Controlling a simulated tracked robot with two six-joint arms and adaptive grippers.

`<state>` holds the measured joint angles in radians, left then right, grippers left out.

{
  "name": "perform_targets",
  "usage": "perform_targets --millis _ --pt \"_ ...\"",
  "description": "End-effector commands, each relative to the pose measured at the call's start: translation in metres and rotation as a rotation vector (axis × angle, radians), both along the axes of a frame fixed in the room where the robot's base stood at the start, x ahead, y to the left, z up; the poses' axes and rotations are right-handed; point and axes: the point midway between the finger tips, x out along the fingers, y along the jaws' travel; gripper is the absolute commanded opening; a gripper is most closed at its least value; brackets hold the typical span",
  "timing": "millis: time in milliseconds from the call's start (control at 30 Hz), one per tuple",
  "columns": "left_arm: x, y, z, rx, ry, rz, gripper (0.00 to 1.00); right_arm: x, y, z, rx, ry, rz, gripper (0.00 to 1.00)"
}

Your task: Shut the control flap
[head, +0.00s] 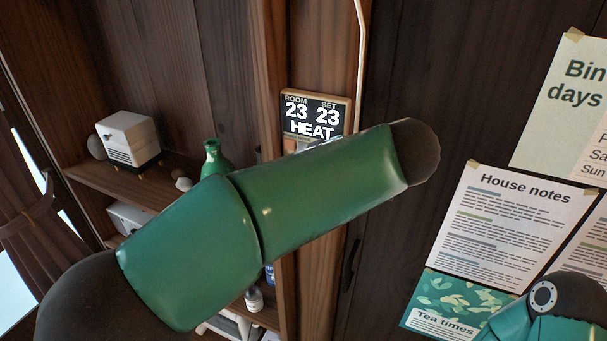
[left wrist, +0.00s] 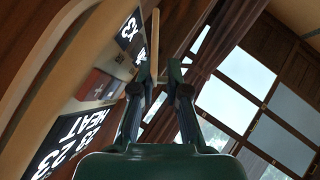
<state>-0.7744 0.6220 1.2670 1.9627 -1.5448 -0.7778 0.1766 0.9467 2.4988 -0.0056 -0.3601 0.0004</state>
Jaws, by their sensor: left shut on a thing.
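The wall control unit (head: 316,114) has a wooden frame and a dark display reading ROOM 23, SET 23, HEAT. Its lower part is hidden behind my green left arm in the head view. In the left wrist view the control unit (left wrist: 75,139) fills the left side, with a small panel of red and grey keys (left wrist: 98,86) beside the display. My left gripper (left wrist: 159,72) is at the unit's edge, its fingers closed around a thin tan strip (left wrist: 154,47). The strip looks like the control flap seen edge-on, standing away from the unit.
A shelf (head: 135,181) at left holds a white box-like device (head: 128,136) and a green bottle (head: 214,157). Papers, including House notes (head: 492,225), are pinned on the right wall. A pale cord (head: 361,45) runs down the wall above the unit.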

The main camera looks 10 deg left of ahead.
Motion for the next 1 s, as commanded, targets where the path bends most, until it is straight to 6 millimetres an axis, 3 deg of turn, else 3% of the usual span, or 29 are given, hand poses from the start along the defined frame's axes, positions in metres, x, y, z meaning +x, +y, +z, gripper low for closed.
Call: perform_targets --millis 333,367,500,1000 --pt "-0.001 -0.0003 -0.0041 0.003 0.015 0.002 0.0 0.0 0.0 -0.0004 0.0 0.0 0.0 0.0" --pt "-0.0009 -0.0004 -0.0042 0.003 0.015 0.002 0.15 0.0 0.0 -0.0004 0.0 0.0 0.0 0.0" --pt "-0.0006 -0.0005 -0.0033 0.003 0.012 0.001 0.39 0.0 0.0 -0.0003 0.0 0.0 0.0 0.0" --pt "-0.0028 -0.0041 0.0026 0.001 0.004 -0.002 0.4 0.0 0.0 0.0005 0.0 0.0 0.0 0.0"
